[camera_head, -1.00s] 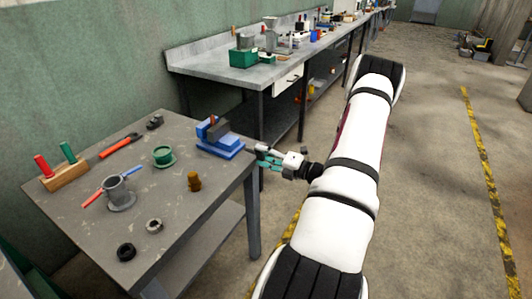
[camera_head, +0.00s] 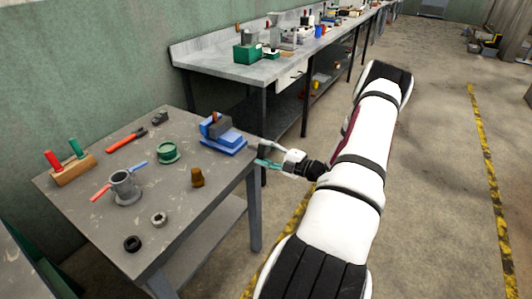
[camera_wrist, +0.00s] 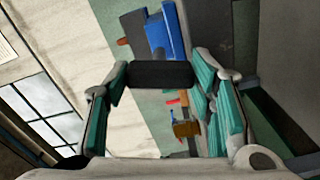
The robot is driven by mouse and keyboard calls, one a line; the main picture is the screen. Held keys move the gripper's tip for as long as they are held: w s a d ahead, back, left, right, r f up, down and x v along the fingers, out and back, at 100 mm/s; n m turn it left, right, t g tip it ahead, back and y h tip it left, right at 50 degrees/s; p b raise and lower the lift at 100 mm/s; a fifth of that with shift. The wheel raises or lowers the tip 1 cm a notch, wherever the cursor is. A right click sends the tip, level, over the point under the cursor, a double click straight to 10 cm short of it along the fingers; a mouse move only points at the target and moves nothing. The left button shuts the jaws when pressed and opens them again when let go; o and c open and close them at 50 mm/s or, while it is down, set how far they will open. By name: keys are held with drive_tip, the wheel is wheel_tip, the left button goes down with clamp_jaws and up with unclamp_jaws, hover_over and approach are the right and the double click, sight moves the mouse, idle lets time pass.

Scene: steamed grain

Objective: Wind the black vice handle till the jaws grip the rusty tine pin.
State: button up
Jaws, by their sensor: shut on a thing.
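The blue vice (camera_head: 222,142) stands at the right edge of the grey table, with a dark jaw block on top. The rusty pin (camera_head: 215,116) sticks up at its jaws; whether they touch it I cannot tell. In the wrist view, the vice (camera_wrist: 172,32) and the rusty pin (camera_wrist: 123,42) appear turned sideways. My gripper (camera_head: 264,154) is just off the table's right edge, beside the vice. Its teal-padded fingers are shut on the black handle (camera_wrist: 160,75), which spans between them in the wrist view.
The grey table (camera_head: 185,205) also holds a brown cup-like piece (camera_head: 197,178), a green spool (camera_head: 168,153), a grey mug-like pot (camera_head: 122,184), two rings and a wooden block (camera_head: 72,170) with red and green handles. A longer workbench (camera_head: 220,70) stands behind. Floor on the right is clear.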

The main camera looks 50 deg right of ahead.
drive_tip(key=shift+f, duration=0.1)
drive_tip(key=o, duration=1.2)
drive_tip(key=shift+c, duration=0.2)
drive_tip(key=shift+s, duration=0.15)
drive_tip(key=s, duration=1.1)
drive_tip(key=shift+s+d, duration=0.4)
drive_tip(key=shift+d, duration=0.05)
